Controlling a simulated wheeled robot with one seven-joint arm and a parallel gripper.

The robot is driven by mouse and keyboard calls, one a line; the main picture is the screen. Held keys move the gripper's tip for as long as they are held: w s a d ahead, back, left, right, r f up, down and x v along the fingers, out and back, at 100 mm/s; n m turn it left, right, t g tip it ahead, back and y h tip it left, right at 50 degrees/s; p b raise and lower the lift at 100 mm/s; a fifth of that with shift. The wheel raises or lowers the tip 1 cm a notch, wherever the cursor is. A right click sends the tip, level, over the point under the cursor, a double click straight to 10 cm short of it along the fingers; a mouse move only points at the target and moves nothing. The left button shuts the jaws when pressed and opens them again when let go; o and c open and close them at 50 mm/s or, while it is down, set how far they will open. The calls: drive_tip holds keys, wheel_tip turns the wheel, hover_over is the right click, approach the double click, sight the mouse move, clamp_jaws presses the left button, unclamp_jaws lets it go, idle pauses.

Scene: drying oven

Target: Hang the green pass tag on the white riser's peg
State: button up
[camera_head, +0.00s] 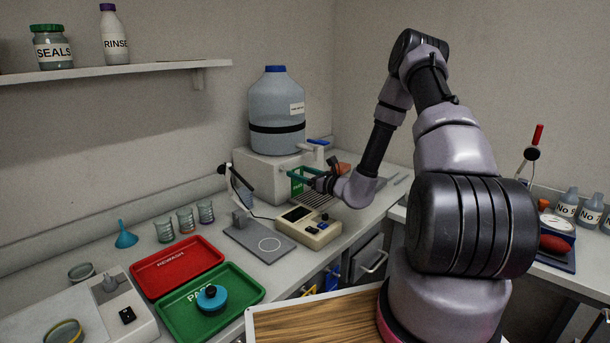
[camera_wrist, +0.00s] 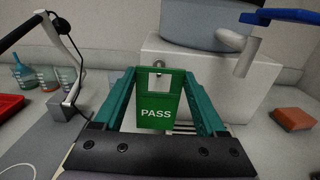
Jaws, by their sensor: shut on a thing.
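The green pass tag (camera_wrist: 156,112) is upright between the two teal fingers of my gripper (camera_wrist: 157,100), lettering facing the wrist camera. My gripper is shut on it. An opening shows near the tag's top. The tag also shows in the head view (camera_head: 297,184), in front of the white riser (camera_head: 262,172). The riser fills the middle of the wrist view (camera_wrist: 205,75), just beyond the tag. A small metallic peg end (camera_wrist: 158,64) shows at the tag's top edge. I cannot tell whether the peg passes through the opening. The tag hides the riser face behind it.
A large blue-grey jug (camera_head: 276,112) stands on the riser, with a blue-handled tap (camera_wrist: 245,45) at its right. A device with a black arm (camera_wrist: 60,65) stands left. A red-brown block (camera_wrist: 293,119) lies right. A beige instrument (camera_head: 308,226) sits in front.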

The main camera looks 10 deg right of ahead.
drive_tip(key=shift+f+x, duration=0.2)
drive_tip(key=shift+x, duration=2.1)
drive_tip(key=shift+w+a+f, duration=0.3)
drive_tip(key=shift+w+f, duration=0.15)
drive_tip(key=o, duration=1.2)
drive_tip(key=shift+o, duration=0.2)
